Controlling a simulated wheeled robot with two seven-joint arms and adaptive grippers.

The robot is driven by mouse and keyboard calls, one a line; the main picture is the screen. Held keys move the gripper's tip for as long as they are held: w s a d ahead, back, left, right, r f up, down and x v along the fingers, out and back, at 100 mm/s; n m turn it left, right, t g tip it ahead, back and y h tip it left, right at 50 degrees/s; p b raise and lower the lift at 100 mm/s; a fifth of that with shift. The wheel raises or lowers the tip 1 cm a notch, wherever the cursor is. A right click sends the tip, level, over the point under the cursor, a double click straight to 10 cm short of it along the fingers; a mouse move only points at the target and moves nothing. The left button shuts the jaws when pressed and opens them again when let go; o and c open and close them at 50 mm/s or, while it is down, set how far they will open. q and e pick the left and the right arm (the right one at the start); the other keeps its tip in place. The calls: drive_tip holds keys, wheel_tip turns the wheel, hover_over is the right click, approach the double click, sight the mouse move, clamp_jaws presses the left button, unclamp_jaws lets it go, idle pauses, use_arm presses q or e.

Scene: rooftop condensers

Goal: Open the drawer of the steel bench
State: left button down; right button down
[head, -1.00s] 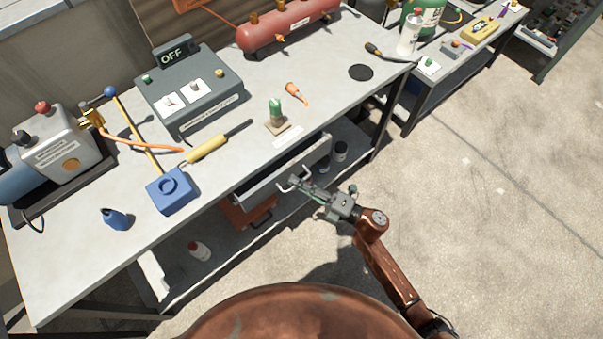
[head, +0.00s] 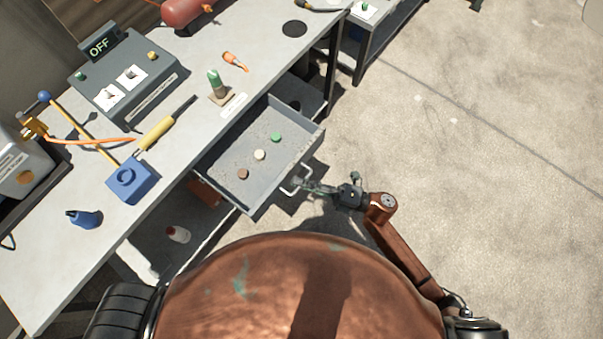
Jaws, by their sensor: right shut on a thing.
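The steel bench (head: 60,262) runs diagonally across the left of the head view. Its grey drawer (head: 222,172) stands pulled far out from under the top, with its inside in plain view. Three small round pieces lie in it: a green one (head: 276,137), a white one (head: 260,155) and a brown one (head: 243,174). The drawer's pale bar handle (head: 287,190) is on its front. My right gripper (head: 306,186) is at the handle, shut on it; the fingertips are small and partly hard to make out. My left gripper is not in view.
On the bench top are a grey switch box (head: 150,90) with an OFF sign, a blue block (head: 128,182), a yellow-handled tool (head: 158,132) and a green-topped piece (head: 214,84). Open concrete floor (head: 480,180) lies to the right.

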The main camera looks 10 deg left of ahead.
drive_tip(key=shift+d, duration=0.15)
drive_tip(key=c, duration=2)
unclamp_jaws()
drive_tip(key=shift+c, duration=0.2)
drive_tip(key=v, duration=1.2)
